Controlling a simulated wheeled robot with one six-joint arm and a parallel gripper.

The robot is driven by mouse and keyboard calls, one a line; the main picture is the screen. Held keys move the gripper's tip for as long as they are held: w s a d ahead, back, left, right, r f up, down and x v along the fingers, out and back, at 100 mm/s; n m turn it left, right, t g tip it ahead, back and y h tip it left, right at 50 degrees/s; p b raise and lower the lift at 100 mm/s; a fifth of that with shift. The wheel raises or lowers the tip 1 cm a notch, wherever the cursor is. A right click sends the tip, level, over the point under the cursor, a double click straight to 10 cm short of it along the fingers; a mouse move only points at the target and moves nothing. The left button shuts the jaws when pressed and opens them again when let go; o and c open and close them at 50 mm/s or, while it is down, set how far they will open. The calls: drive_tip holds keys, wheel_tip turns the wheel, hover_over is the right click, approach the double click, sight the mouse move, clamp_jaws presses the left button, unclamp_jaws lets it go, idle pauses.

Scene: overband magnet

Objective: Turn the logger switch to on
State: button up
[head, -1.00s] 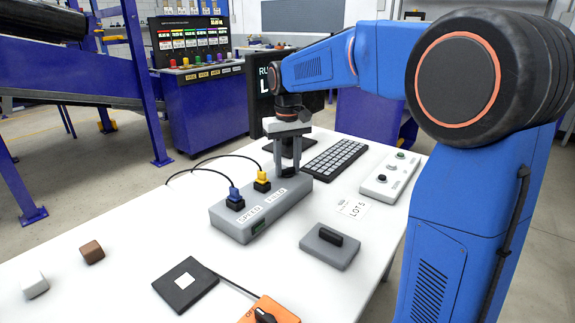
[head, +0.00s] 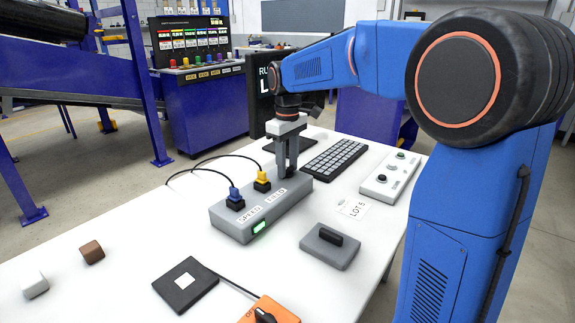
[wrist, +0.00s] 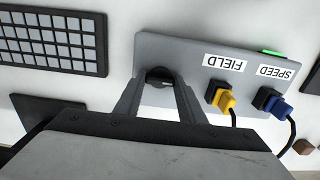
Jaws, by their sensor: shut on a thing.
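The logger (head: 240,222) is a grey box on the white table, with a blue plug (head: 235,198) by the SPEED label and a yellow plug (head: 262,181) by the FIELD label. A lamp (head: 259,227) on its front face glows green. My gripper (head: 287,174) points down at the far end of the box. In the wrist view its fingers are shut on a dark round switch knob (wrist: 159,76), which is partly hidden by them. The green lamp also shows in the wrist view (wrist: 271,53).
A keyboard (head: 335,159) lies behind the box and a grey button panel (head: 390,177) to its right. A grey block with a black handle (head: 330,245), a LOT 5 card (head: 352,208), a dark pad (head: 185,286) and an orange switch box (head: 268,311) are nearer.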

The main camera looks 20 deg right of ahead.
sight(288, 168)
drive_tip(key=o, duration=1)
drive_tip(key=shift+o, duration=0.2)
drive_tip(key=shift+r, duration=0.1)
wheel_tip(288, 168, up, 17)
drive_tip(key=shift+s+r, duration=0.1)
drive_tip(key=shift+s, duration=0.05)
